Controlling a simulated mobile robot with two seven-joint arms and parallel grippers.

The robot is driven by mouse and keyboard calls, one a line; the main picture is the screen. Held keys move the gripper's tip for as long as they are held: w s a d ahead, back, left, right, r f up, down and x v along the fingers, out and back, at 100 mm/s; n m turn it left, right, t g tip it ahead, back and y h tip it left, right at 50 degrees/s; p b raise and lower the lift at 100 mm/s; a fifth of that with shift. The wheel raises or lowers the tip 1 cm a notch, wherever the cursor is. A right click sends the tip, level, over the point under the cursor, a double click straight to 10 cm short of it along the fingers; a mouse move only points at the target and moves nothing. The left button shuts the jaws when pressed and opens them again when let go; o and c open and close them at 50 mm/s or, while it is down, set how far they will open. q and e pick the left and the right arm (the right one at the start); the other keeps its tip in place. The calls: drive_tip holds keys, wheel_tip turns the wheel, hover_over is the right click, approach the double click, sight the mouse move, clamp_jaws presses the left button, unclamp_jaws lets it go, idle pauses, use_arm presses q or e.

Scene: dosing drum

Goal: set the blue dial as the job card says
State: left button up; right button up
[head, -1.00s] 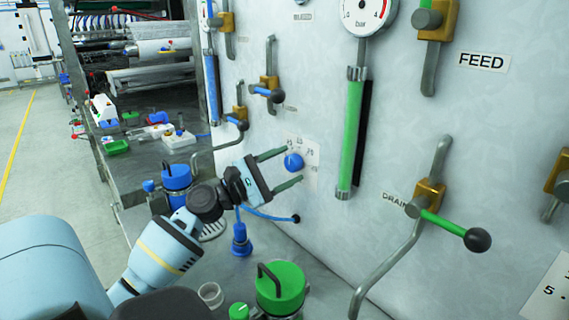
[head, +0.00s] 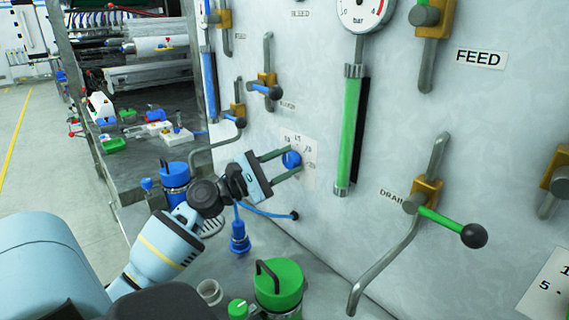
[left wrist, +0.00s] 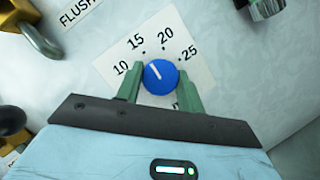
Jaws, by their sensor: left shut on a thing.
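The blue dial (head: 291,159) sits on a white scale plate (head: 309,176) on the grey panel. In the left wrist view the dial (left wrist: 160,77) has a white pointer line aimed up-left, towards the dot by 15. The plate reads 10, 15, 20 and 25 there; lower marks are hidden by a finger. My left gripper (head: 287,161) has its green fingers on both sides of the dial, shut on it. A white card (head: 552,292) at the lower right is cut off by the picture edge; only part of its print shows. My right gripper is not in view.
Green-handled DRAIN valve (head: 440,222) juts out at the right. Blue-handled valves (head: 265,90) and a green gauge tube (head: 350,135) are on the panel. A green-lidded canister (head: 279,287) and a blue one (head: 174,180) stand below.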

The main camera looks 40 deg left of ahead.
use_arm(q)
drive_tip(key=shift+m, duration=0.3)
drive_tip(key=m+g, duration=0.1)
drive_tip(key=m, duration=0.1)
drive_tip(key=m+g, duration=0.1)
drive_tip(key=m, duration=0.2)
drive_tip(key=shift+r+h, duration=0.15)
drive_tip(key=shift+h, duration=0.25)
drive_tip(key=shift+r+m+g+p, duration=0.1)
drive_tip(key=shift+m+g+p, duration=0.4)
drive_tip(key=shift+m, duration=1.3)
drive_tip(key=o, duration=1)
